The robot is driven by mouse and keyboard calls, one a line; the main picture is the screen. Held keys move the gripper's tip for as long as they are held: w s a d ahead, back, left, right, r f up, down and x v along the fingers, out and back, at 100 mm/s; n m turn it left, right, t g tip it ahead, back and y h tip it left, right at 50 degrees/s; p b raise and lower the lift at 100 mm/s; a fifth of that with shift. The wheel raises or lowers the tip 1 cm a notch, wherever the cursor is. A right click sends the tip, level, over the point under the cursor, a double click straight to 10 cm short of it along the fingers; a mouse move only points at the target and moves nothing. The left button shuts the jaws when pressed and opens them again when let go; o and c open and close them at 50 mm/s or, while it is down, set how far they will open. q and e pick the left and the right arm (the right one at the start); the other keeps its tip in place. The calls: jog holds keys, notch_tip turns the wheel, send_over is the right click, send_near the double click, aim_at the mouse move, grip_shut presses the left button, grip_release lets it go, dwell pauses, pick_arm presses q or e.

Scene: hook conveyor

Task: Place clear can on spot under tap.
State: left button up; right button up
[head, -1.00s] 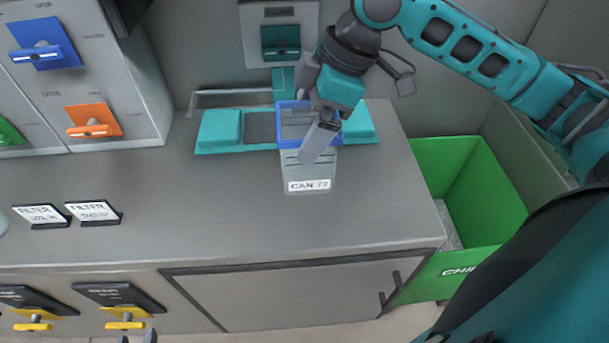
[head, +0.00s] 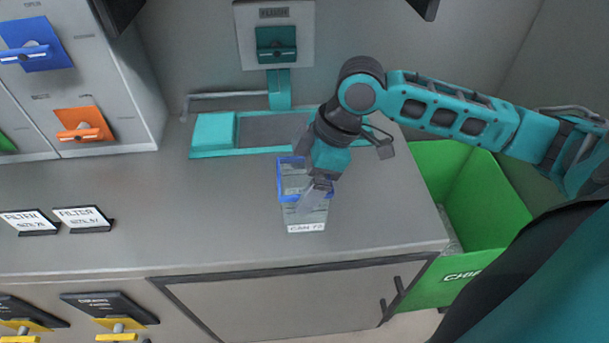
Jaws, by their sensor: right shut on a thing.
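The clear can (head: 290,211) has a blue rim and a white label reading CAN with a blurred number. It is upright over the grey counter, in front of the tap station; I cannot tell whether it touches the counter. My right gripper (head: 312,192) is shut on the can at its right side and hides part of it. The tap (head: 280,90) is a teal spout under a dark teal handle on a wall panel. The spot under it is a dark grey rectangle (head: 268,130) in a teal base, with its right end behind my arm. My left gripper is not in view.
A green bin (head: 460,200) stands right of the counter (head: 190,220). Two filter signs (head: 83,218) lie at the left. A cabinet with blue (head: 38,45) and orange (head: 85,125) handles stands at the back left.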

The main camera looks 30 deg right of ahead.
jog(key=shift+f, duration=0.1)
jog(key=o, duration=1.1)
